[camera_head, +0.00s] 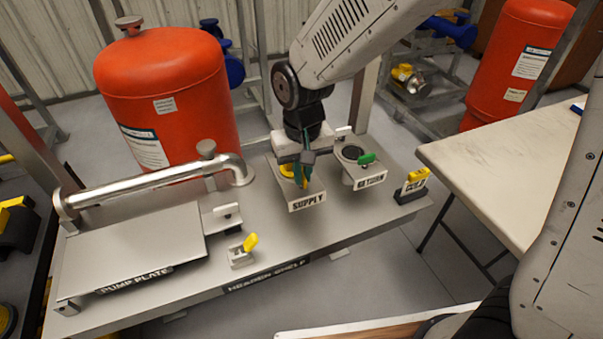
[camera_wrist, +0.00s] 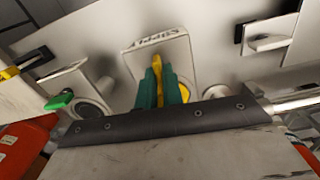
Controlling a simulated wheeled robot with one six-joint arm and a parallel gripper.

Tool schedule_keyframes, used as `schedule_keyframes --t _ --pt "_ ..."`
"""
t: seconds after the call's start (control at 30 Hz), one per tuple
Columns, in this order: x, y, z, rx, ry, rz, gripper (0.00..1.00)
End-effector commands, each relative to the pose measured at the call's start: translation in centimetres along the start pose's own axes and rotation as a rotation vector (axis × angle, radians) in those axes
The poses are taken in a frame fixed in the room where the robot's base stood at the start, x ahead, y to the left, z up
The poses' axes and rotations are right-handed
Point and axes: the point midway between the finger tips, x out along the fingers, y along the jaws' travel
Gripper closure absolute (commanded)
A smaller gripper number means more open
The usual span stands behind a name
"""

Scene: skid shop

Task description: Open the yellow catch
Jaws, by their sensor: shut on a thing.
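A yellow catch (camera_wrist: 158,63) sits on the bracket labelled SUPPLY (camera_head: 307,201). My gripper (camera_head: 302,173), with teal fingers, reaches down from above onto this catch. In the wrist view, my gripper (camera_wrist: 161,84) is shut on the yellow catch, one finger on each side. A round yellow part (camera_wrist: 182,91) shows beside the right finger. In the head view the fingers hide part of the catch. Whether the catch is open or closed cannot be told.
A green-handled part (camera_head: 367,159) sits on the neighbouring bracket to the right. Other yellow levers stand at the shelf's front (camera_head: 250,242) and right end (camera_head: 417,175). A silver pipe (camera_head: 150,186) and red tank (camera_head: 165,95) stand left; a white table (camera_head: 510,150) is at right.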

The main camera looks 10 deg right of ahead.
Motion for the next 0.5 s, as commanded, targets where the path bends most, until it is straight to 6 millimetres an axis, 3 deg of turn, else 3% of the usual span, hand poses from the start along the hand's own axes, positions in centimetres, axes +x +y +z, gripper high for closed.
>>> schedule_keyframes --t 0.2,0.5 --pt "-0.02 0.01 0.03 0.216 0.000 0.000 1.00" --pt "-0.02 0.00 0.04 0.241 0.000 0.000 1.00"
